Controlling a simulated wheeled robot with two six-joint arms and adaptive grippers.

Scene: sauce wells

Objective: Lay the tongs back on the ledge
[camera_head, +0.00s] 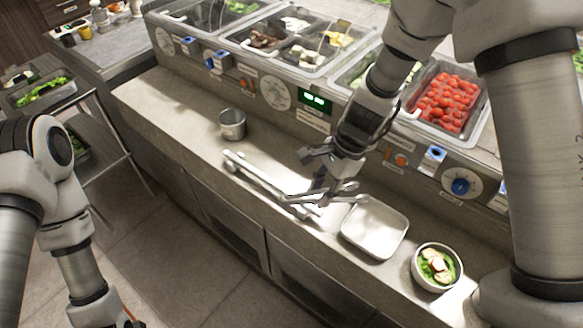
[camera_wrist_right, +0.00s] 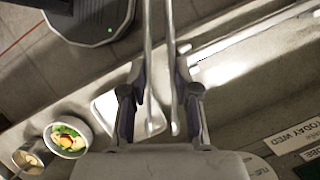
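The silver tongs (camera_head: 350,198) are at my right gripper (camera_head: 322,190), low over the ledge (camera_head: 190,113) beside the white tray. In the right wrist view, the two long arms of the tongs (camera_wrist_right: 149,50) run between the dark fingers of the right gripper (camera_wrist_right: 160,100), which are closed in on them from both sides. Whether the tongs touch the ledge is unclear. A silver bar-like piece (camera_head: 262,180) lies along the ledge left of the gripper. My left gripper (camera_head: 132,322) is mostly cut off at the bottom left.
The white tray (camera_head: 375,228) and a bowl of salad (camera_head: 437,267) stand right of the tongs; a metal cup (camera_head: 232,124) stands left. Food wells, including tomatoes (camera_head: 447,103), line the counter behind. In the right wrist view, another round container (camera_wrist_right: 32,158) is beside the bowl.

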